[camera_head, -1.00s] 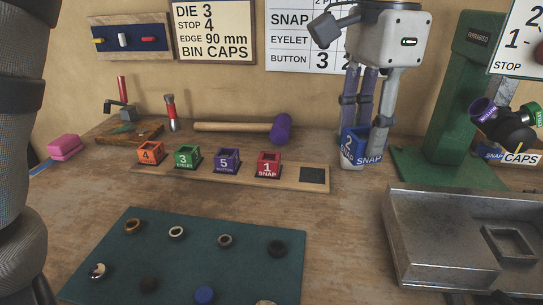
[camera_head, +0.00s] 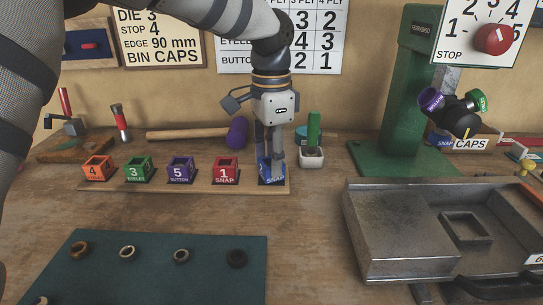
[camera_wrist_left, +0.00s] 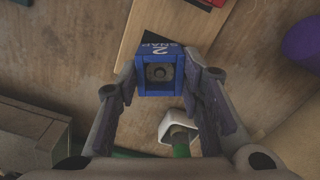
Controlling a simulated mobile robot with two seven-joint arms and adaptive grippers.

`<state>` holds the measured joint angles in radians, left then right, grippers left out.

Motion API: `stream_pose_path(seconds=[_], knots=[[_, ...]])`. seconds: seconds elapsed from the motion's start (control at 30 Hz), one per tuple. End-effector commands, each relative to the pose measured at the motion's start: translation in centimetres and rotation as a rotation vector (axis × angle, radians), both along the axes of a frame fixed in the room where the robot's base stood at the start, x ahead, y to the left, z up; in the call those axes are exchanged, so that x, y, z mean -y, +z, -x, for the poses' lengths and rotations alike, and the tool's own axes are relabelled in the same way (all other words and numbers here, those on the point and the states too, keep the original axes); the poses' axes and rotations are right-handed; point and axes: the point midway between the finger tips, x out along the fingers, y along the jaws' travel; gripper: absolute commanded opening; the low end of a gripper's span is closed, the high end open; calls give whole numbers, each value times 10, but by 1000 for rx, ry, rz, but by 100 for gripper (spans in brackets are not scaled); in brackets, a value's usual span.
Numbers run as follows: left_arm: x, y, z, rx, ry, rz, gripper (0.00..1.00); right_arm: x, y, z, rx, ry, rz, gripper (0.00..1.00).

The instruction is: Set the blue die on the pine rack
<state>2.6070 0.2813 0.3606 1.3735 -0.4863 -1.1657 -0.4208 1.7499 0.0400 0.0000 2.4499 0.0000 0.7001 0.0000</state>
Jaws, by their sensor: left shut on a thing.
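The blue die (camera_head: 272,178), a cube marked 2 SNAP, is at the right end of the pine rack (camera_head: 205,188), over the place of the dark square pad, which it hides. My left gripper (camera_head: 270,156) points down and is shut on the die, one finger on each side. In the left wrist view the blue die (camera_wrist_left: 160,51) sits between the fingertips (camera_wrist_left: 160,80), with the rack (camera_wrist_left: 150,25) behind it. Whether its base touches the rack or hovers just above is hard to tell. My right gripper is not in view.
Orange, green, purple and red dice stand along the rack to the left; the red die (camera_head: 226,173) is nearest. A white cup with a green-handled tool (camera_head: 312,157) stands close on the right. A purple mallet (camera_head: 237,133) lies behind. A grey metal tray (camera_head: 400,240) is front right.

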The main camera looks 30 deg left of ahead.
Motion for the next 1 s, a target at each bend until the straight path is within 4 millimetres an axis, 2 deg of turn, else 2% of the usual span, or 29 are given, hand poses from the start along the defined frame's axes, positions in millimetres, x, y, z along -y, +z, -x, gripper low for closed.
stream_pose_path(seconds=[0.17, 0.2, 0.27, 0.53, 0.63, 1.0], knots=[[0, -2, 0, 1, 0, 0, 0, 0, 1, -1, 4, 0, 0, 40], [0, -3, 0, 1, 0, 0, 41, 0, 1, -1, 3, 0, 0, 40], [0, -3, 0, 0, 0, 0, 55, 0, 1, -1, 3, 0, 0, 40], [0, -3, 0, 0, 0, 0, 55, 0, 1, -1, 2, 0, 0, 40], [0, 5, -1, 3, 0, 0, 55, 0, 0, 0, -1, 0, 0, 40], [1, 97, -1, 1, 1, -1, 55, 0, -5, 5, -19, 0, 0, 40]])
